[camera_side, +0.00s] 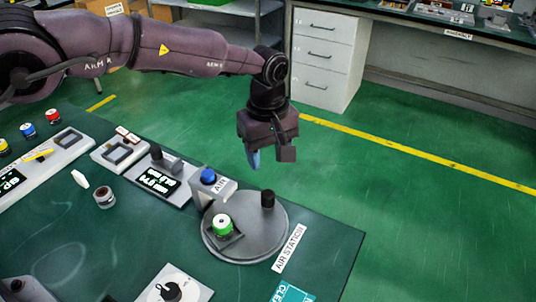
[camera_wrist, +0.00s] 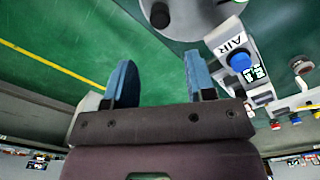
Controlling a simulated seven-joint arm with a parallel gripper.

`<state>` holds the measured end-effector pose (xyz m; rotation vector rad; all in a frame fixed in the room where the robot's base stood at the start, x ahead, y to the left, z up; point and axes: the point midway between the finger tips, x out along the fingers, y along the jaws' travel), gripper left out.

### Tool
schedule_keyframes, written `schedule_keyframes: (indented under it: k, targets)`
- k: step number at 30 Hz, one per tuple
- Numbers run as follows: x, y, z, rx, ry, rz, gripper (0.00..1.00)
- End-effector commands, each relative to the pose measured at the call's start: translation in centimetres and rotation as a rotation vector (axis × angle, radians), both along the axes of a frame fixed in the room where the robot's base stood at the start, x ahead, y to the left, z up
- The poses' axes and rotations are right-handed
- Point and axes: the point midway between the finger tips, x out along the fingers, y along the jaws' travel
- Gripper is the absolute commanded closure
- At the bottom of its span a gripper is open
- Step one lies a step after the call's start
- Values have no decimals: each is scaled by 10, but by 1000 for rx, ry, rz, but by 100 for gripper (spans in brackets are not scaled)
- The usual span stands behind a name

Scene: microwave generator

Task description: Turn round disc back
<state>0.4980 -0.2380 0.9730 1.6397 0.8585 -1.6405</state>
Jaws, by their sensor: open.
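The round grey disc (camera_side: 245,240) lies on the green table near its right edge. A black upright knob (camera_side: 267,199) stands near the disc's back right rim, and a green button piece (camera_side: 222,226) sits in a dark square holder on its left part. In the wrist view, part of the disc (camera_wrist: 196,22) and the black knob (camera_wrist: 160,15) show at the top. My gripper (camera_side: 268,160) hangs above and behind the disc, apart from it. Its two blue fingers (camera_wrist: 157,82) are spread with nothing between them.
The AIR block with a blue button (camera_side: 208,176) stands against the disc's back left side. A unit with a display (camera_side: 158,180) and more button panels (camera_side: 45,165) extend left. A dial plate (camera_side: 172,288) lies at the front. The green floor is free beyond the table's right edge.

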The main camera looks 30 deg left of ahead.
Motion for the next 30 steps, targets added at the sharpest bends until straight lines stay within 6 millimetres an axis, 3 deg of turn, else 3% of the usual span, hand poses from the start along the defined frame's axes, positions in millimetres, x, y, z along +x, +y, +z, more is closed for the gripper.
schedule_keyframes:
  k: [1,4,6,12,15,21,26,30]
  targets:
    - [-2,-4,0,0,0,-7,62]
    - [-18,-32,2,-5,3,-67,85]
    - [-43,-56,-4,52,3,-181,100]
    - [-90,-88,-18,333,-117,-658,100]
    - [-98,-98,-20,453,-188,-887,100]
    - [-90,-99,-20,601,-274,-1145,100]
    - [-82,-98,-24,624,-293,-1195,100]
    - [-72,-92,-40,623,-289,-1192,100]
